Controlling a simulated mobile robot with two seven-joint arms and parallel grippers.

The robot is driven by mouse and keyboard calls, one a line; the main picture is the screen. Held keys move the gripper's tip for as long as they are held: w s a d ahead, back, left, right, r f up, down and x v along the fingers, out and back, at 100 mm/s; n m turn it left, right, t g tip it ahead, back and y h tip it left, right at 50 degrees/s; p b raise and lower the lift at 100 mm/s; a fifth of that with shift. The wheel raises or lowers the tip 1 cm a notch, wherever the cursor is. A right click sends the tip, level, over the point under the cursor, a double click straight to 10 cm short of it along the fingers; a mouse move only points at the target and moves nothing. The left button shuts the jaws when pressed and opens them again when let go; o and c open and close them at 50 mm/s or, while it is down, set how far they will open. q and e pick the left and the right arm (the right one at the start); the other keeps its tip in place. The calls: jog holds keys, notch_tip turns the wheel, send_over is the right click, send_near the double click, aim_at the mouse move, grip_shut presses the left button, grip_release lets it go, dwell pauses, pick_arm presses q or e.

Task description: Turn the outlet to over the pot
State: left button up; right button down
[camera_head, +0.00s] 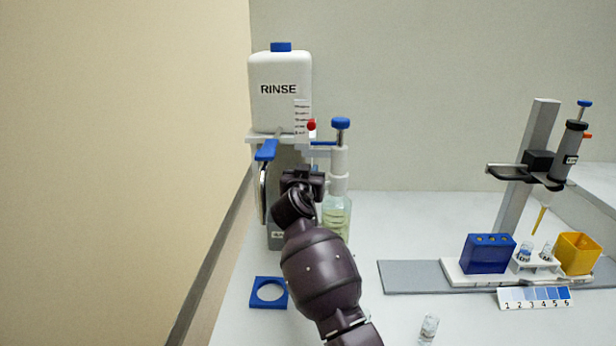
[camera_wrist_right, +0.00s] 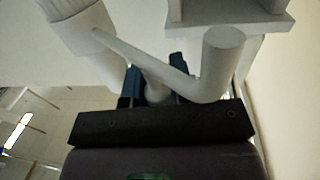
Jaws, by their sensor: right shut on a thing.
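My right gripper (camera_head: 303,177) is at the white dispenser head (camera_head: 339,160), on its left side. The dispenser head has a blue knob and sits on a clear bottle (camera_head: 337,215) with pale green liquid. In the right wrist view the two dark blue fingers of the gripper (camera_wrist_right: 157,88) are shut on a pale outlet tube (camera_wrist_right: 182,85). The tube runs from a white cylinder (camera_wrist_right: 85,30) at upper left to a thick round end at right. In the head view my gripper hides the tube. I cannot make out a pot for certain. My left gripper is not in view.
A white RINSE tank (camera_head: 280,88) with a blue lever (camera_head: 266,150) stands behind my gripper. A blue ring holder (camera_head: 268,292) and a small vial (camera_head: 428,328) are on the bench. At right are a blue rack (camera_head: 487,253), a yellow bin (camera_head: 577,254) and a pipette stand (camera_head: 527,165).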

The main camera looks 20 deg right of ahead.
dwell(0.4)
jog(key=c, duration=1)
grip_release()
jog(key=p+v, duration=0.1)
jog(key=v, duration=0.9)
jog(key=shift+s+a, duration=0.25)
jog(key=shift+s, duration=0.1)
jog(key=shift+r, duration=0.1)
jog(key=shift+c, duration=0.4)
